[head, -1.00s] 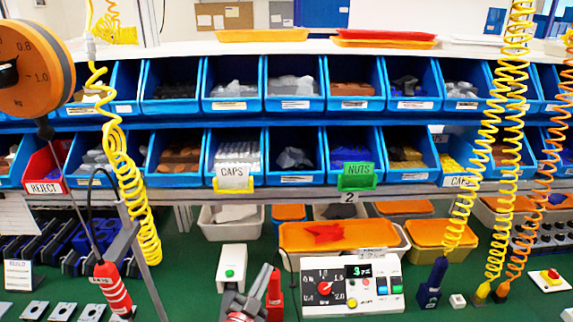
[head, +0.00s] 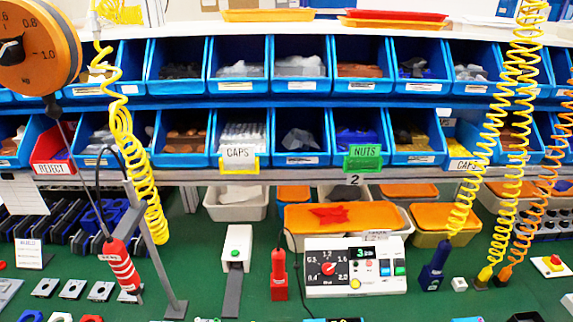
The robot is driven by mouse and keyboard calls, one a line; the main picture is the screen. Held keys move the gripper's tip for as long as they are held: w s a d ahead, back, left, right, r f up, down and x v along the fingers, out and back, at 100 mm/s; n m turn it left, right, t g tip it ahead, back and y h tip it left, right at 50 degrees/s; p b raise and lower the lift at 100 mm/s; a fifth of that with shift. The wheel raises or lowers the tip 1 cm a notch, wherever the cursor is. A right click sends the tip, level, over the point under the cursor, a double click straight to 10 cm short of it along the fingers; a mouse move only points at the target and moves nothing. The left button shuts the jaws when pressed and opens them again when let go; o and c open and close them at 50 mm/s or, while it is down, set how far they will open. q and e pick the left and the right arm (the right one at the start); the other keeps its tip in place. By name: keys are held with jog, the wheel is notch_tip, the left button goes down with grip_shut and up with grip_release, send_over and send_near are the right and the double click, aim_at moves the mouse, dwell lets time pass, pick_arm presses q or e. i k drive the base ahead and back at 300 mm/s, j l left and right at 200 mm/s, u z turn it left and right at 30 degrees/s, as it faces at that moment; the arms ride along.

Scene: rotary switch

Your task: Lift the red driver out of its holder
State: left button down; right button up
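A red tool (head: 278,268) stands upright just left of the white control box; its wider lower part looks like a red holder, and a dark cable shows beside its top. A second red tool with pale bands (head: 122,267) hangs at the left on a thin line near a grey post. I cannot tell for certain which one the task calls the driver. The control box (head: 356,268) has a red dial (head: 328,269), a small green display and several coloured buttons. Neither of my grippers shows.
A white box with a green button (head: 237,243) and a dark strip lie left of the upright red tool. A grey post (head: 155,235) stands at left. Yellow coiled cords (head: 465,190) hang at right, above a blue tool (head: 434,268). Blue bins line the back.

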aim_at(278, 255)
jog(key=l+u, duration=1.05)
jog(key=u, duration=0.15)
jog(key=k, duration=0.05)
